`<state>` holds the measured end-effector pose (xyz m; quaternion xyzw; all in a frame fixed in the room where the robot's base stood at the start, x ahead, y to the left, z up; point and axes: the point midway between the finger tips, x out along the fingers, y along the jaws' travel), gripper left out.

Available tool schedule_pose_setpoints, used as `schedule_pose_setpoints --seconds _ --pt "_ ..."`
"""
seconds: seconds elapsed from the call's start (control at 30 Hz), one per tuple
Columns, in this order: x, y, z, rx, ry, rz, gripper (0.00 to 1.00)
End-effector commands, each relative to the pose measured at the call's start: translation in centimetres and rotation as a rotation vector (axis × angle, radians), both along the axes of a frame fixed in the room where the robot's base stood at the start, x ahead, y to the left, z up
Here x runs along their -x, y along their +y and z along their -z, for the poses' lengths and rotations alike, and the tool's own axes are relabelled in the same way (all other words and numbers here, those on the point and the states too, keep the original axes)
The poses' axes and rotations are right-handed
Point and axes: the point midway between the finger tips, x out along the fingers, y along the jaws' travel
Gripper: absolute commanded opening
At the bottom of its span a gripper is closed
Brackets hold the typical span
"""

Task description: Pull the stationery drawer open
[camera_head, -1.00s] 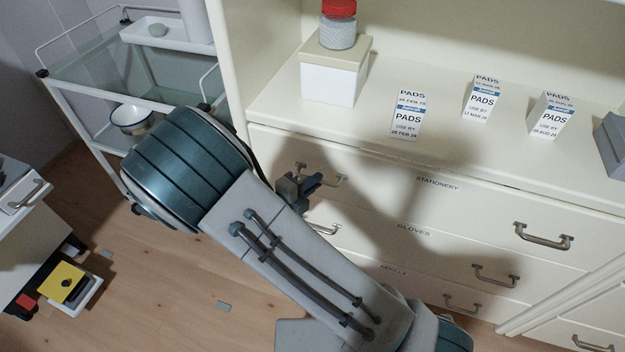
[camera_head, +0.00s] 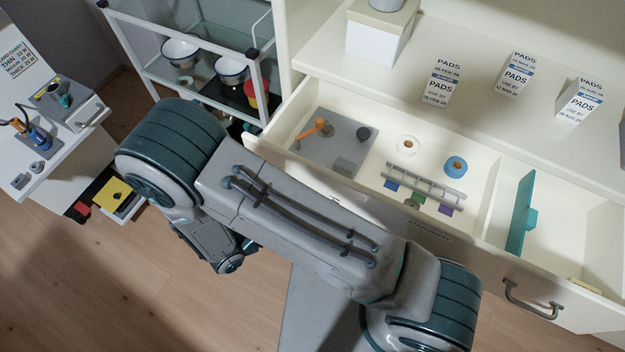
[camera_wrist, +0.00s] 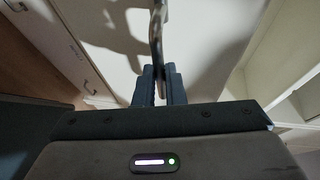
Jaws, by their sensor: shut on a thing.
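The stationery drawer (camera_head: 290,110) stands well open in the head view, with its inside in sight and its front partly behind my arm. In the wrist view my gripper (camera_wrist: 159,88) is shut on a metal bar handle (camera_wrist: 156,35) of the drawer front. In the head view my arm hides the gripper and that handle. The drawer's other handle (camera_head: 530,300) is free, on the right of its front.
The drawer holds a grey plate (camera_head: 325,165) with an orange part, a white ring, a blue roll (camera_head: 455,167), a small rack and a teal divider (camera_head: 521,215). Pads boxes (camera_head: 443,82) stand on the ledge above. A glass trolley (camera_head: 205,70) stands at the left.

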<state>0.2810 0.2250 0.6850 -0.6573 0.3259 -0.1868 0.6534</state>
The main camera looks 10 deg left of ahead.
Motion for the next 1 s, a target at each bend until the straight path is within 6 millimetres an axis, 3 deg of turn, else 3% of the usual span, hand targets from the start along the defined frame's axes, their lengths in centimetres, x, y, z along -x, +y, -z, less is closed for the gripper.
schedule_pose_setpoints --seconds 0.3,0.73,0.8,0.83,1.0 --pt "1.7 1.1 0.0 -0.002 -0.002 0.000 0.00" --pt "2.1 1.4 0.0 -0.002 -0.001 -0.009 0.00" --pt "2.1 1.4 0.0 -0.003 -0.001 -0.010 0.26" --pt "2.1 1.4 0.0 -0.003 -0.001 -0.010 0.31" --pt "2.0 1.3 0.0 -0.002 -0.001 -0.007 0.31"
